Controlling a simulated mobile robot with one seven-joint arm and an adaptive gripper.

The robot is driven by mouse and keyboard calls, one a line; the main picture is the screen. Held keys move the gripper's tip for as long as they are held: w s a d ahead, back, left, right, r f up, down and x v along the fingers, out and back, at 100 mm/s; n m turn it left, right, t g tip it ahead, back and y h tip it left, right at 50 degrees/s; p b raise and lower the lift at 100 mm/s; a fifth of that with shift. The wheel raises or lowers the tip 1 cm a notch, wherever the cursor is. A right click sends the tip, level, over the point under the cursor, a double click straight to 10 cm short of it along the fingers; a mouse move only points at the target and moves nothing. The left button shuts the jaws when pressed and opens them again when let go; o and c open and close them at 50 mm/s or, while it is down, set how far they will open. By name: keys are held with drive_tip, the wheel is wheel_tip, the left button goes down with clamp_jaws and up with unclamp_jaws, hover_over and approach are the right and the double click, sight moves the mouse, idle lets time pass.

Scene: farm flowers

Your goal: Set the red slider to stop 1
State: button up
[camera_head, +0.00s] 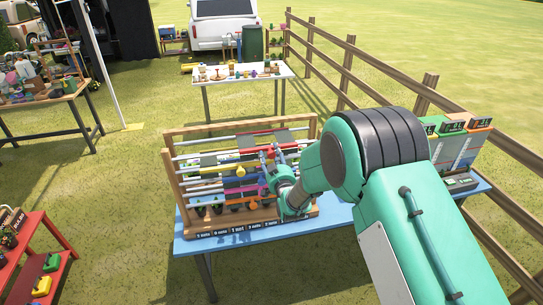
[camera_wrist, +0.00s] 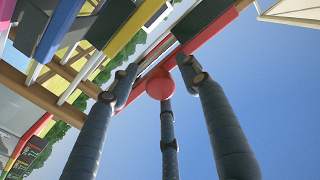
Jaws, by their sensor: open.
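The wooden rack (camera_head: 168,181) with several rods and coloured sliders stands on a blue table (camera_head: 240,235). In the wrist view, the red slider's round red knob (camera_wrist: 160,86) sits in front of a long red bar (camera_wrist: 207,37). My gripper (camera_wrist: 157,74) is open, with its fingers spread around the knob; I cannot tell whether they touch it. In the head view, my gripper (camera_head: 272,160) is at the right part of the rack, and my arm hides some of the sliders there. Small stop labels (camera_head: 237,228) run along the rack's front edge; I cannot clearly match one to the red slider.
A yellow slider (camera_head: 240,170) and other coloured sliders lie close to my gripper. Boxes with displays (camera_head: 452,145) stand at the table's right end. A wooden fence (camera_head: 345,65) runs behind on the right.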

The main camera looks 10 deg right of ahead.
drive_tip(key=shift+c, duration=0.5)
clamp_jaws()
drive_tip(key=shift+a, duration=0.1)
drive_tip(key=a+b, duration=0.9)
drive_tip(key=a, duration=1.6)
drive_tip(key=shift+a, duration=0.4)
